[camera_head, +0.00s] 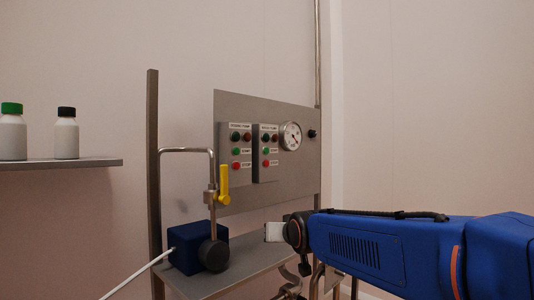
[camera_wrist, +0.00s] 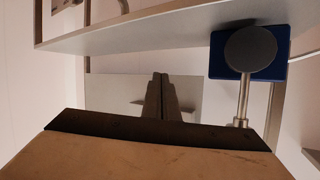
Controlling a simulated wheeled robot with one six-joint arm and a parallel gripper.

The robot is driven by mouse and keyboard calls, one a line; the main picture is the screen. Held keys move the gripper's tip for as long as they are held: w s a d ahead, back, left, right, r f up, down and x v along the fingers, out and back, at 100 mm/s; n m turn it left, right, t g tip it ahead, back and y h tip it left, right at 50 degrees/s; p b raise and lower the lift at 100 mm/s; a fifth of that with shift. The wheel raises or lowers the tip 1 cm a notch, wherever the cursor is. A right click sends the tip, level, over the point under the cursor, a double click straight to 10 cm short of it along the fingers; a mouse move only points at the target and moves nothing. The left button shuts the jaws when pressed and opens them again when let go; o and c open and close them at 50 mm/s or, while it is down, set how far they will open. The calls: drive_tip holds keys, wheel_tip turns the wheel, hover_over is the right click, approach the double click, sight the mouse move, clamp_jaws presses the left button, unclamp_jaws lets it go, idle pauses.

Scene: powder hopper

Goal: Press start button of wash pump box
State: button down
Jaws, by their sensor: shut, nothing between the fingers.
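Two dark button boxes are mounted side by side on the grey panel (camera_head: 293,185) in the head view. The right one, which seems to be the wash pump box (camera_head: 258,172), has two indicator lamps on top, a green start button (camera_head: 266,152) and a red stop button (camera_head: 266,163) below. The left pump box (camera_head: 228,170) has the same layout. The small labels are hard to read. My gripper (camera_wrist: 160,76) shows in the wrist view with its fingers together and empty. In the head view my arm's end is below and right of the boxes, apart from them.
A pressure gauge (camera_head: 290,136) and black knob (camera_head: 312,134) sit right of the boxes. A bent pipe with a yellow lever (camera_head: 224,184) stands in front at left. A blue block (camera_head: 184,248) with a dark disc (camera_head: 213,255) is on the metal shelf (camera_head: 246,265). Bottles stand far left.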

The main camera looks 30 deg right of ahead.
sight(266, 151)
drive_tip(key=w+d+r+m+t+h, duration=0.1)
drive_tip(key=w+d+r+t, duration=0.2)
drive_tip(key=w+d+r, duration=0.2)
drive_tip(key=w+d+r+m+t+h, duration=0.1)
drive_tip(key=w+d+r, duration=0.4)
drive_tip(key=r, duration=0.5)
drive_tip(key=w+d+r+m+t+h, duration=0.1)
drive_tip(key=w+d+r+t+h, duration=0.2)
drive_tip(key=w+d+r+t, duration=0.2)
wheel_tip(266, 151, up, 3)
drive_tip(key=shift+w+r, duration=0.1)
drive_tip(key=shift+w, duration=0.75)
drive_tip(key=shift+w+a, duration=0.1)
drive_tip(key=shift+w, duration=0.05)
drive_tip(key=w+a, duration=0.3)
drive_tip(key=w, duration=0.5)
drive_tip(key=shift+w, duration=0.1)
idle(0.5)
drive_tip(key=shift+w+a, duration=0.1)
drive_tip(key=shift+w, duration=0.2)
